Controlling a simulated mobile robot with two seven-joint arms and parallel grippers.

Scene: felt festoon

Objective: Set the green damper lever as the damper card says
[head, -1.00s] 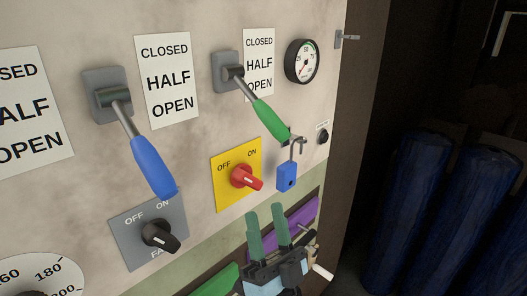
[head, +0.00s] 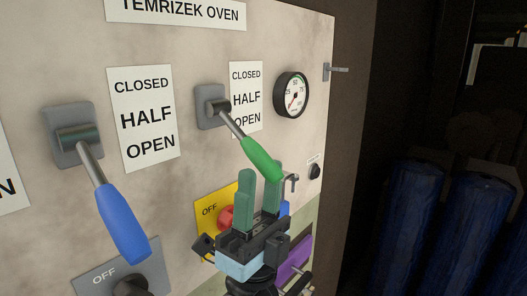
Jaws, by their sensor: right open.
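The green damper lever (head: 262,159) is on the oven panel, on a grey mount. It slants down and to the right, its green grip at the lower end. My left gripper is out of view.
A blue lever (head: 119,222) hangs at the left, with a similar card (head: 144,117). A gauge (head: 291,95) is at the upper right. A yellow plate (head: 208,211) with a red switch is partly behind my gripper. Blue cylinders (head: 412,220) stand at the right.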

